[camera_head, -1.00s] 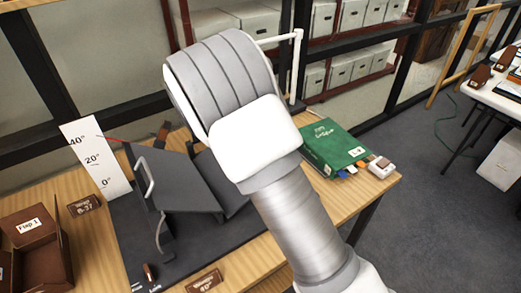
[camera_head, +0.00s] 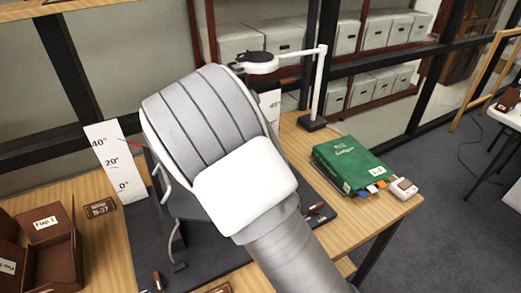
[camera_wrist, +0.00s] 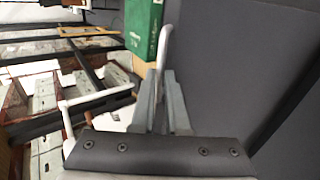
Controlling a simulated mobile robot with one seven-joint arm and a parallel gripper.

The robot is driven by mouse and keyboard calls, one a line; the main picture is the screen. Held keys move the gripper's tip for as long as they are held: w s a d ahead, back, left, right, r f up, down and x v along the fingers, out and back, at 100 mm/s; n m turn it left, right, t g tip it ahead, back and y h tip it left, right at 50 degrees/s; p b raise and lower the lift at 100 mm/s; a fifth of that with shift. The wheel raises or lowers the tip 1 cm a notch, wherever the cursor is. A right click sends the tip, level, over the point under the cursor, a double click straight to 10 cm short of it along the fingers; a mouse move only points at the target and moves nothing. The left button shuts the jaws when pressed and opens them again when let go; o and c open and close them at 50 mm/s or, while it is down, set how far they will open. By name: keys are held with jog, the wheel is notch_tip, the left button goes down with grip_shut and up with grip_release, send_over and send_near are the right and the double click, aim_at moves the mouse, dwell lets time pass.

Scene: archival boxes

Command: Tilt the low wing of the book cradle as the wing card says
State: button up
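The book cradle (camera_head: 200,278) is dark grey and stands on the table, mostly hidden behind my arm in the head view. Its left wing (camera_head: 152,172) stands steep, with a white handle (camera_head: 165,178). A red pointer (camera_head: 130,142) lies near the 40° mark of the left scale (camera_head: 108,160). A second scale (camera_head: 270,108) shows partly behind my arm. In the wrist view, my gripper (camera_wrist: 162,78) has its fingers close together on a white handle (camera_wrist: 165,42) beside a dark panel (camera_wrist: 235,60). The head view hides this contact.
A white lamp (camera_head: 318,85) stands behind. Brown boxes (camera_head: 45,245) and a B-37 label (camera_head: 100,208) are at the left.

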jog(key=o, duration=0.4)
jog(key=v, duration=1.7)
jog(key=shift+a+r+p, duration=0.1)
jog(key=shift+a+p, duration=0.1)
jog(key=shift+p, duration=0.1)
jog(key=s+d+r+m+g+y, duration=0.2)
jog(key=s+d+r+y, duration=0.1)
jog(key=d, duration=0.8)
jog(key=s+d+r+m+g+y, duration=0.1)
jog(key=s+d+r+y, duration=0.1)
jog(key=d, duration=0.8)
jog(key=s+d+m+t+y, duration=0.1)
jog(key=s+d, duration=0.2)
jog(key=s, duration=0.2)
jog(key=s+d+f+m+t+y, duration=0.1)
jog(key=s+d, duration=0.2)
jog(key=s, duration=0.3)
jog(key=s+d+m+y, duration=0.1)
jog(key=s+d, duration=0.3)
jog(key=s, duration=0.1)
jog(key=shift+s+f+m+t, duration=0.2)
jog(key=shift+s+m+t, duration=0.1)
jog(key=shift+m+t, duration=0.1)
